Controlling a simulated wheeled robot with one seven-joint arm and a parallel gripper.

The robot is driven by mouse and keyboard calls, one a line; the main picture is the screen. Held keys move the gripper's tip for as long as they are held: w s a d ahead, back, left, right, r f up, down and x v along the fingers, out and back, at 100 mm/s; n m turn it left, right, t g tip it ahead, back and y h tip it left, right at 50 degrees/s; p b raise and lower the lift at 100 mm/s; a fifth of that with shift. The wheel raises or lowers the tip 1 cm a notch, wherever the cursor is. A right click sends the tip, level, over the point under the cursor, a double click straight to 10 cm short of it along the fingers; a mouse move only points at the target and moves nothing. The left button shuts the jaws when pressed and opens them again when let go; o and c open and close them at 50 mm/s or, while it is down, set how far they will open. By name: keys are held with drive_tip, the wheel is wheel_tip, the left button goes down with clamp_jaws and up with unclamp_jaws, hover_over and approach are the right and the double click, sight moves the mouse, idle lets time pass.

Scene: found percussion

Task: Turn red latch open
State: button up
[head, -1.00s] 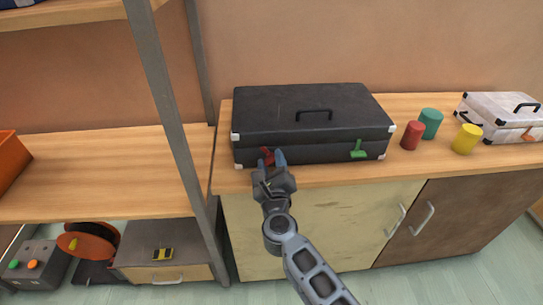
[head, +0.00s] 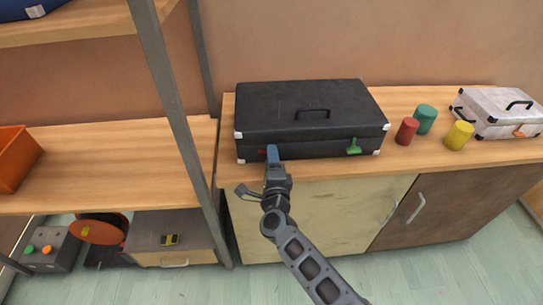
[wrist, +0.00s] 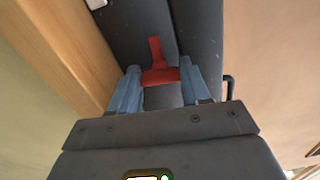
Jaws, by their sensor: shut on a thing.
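The black case (head: 310,105) lies closed on the wooden counter, its latch side facing me. The red latch (wrist: 160,77) is on the case's front at the left, T-shaped in the wrist view. In the head view my gripper hides most of it. My gripper (head: 273,153) is at the case's front, turned so that one finger covers the other. In the wrist view the blue fingers of my gripper (wrist: 160,68) are shut on the red latch's wide part, one on each side. The green latch (head: 353,147) is at the right of the front.
Red (head: 407,131), green (head: 425,119) and yellow (head: 459,135) cylinders stand right of the case. A white case (head: 497,108) with an orange latch stands farther right. A grey shelf post (head: 175,120) rises left of the counter. Only a narrow counter strip is free before the case.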

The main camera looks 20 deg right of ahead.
drive_tip(key=shift+n, duration=0.5)
drive_tip(key=o, duration=1.1)
drive_tip(key=shift+c, duration=0.2)
drive_tip(key=shift+s+p, duration=0.15)
drive_tip(key=shift+p, duration=0.15)
drive_tip(key=v, duration=0.7)
drive_tip(key=shift+s+a+p, duration=0.15)
drive_tip(key=shift+s+p, duration=0.1)
drive_tip(key=shift+p, duration=0.2)
